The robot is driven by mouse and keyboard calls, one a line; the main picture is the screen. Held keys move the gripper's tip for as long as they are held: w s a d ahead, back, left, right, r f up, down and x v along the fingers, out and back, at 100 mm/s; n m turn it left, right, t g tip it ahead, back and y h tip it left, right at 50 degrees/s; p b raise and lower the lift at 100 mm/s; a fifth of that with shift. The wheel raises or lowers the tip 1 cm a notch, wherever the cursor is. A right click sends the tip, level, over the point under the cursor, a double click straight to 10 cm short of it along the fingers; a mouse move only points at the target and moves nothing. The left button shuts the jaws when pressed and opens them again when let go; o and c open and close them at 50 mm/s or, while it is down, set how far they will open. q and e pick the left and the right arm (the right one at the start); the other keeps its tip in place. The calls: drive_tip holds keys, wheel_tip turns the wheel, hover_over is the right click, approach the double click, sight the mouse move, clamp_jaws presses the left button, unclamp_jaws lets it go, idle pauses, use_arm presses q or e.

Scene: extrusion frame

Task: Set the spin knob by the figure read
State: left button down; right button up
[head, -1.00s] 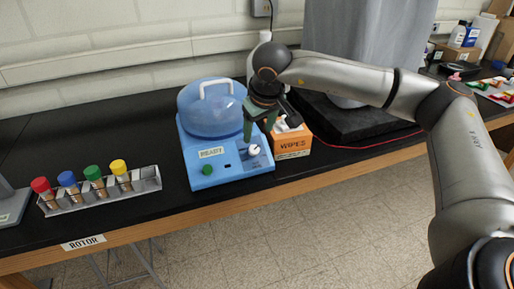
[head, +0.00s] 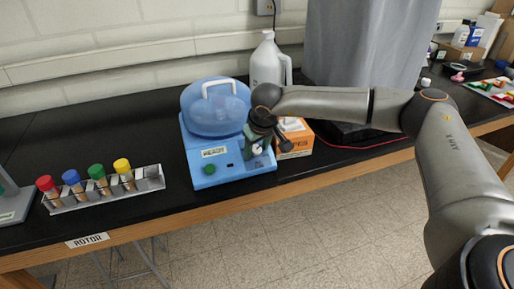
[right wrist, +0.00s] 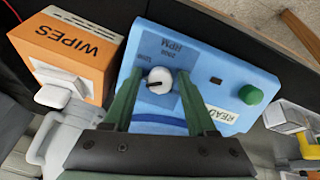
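The white spin knob (right wrist: 159,79) sits on the front panel of the blue centrifuge (head: 200,172). A dark line on the knob points to the left in the right wrist view. Printing beside it shows "RPM" and figures, upside down and partly blurred. My right gripper (right wrist: 160,84) is open, with a green finger on either side of the knob; I cannot tell whether they touch it. In the head view the right gripper (head: 258,146) is above the panel's right end and partly covers the knob. My left gripper is not in view.
The panel has a green button (right wrist: 250,94), a small dark window (right wrist: 216,80) and a "READY" label (head: 214,152). An orange wipes box (head: 299,139) stands close on the right, a white jug (head: 267,62) behind. A tube rack (head: 150,182) stands left, with free bench between.

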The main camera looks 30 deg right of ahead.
clamp_jaws()
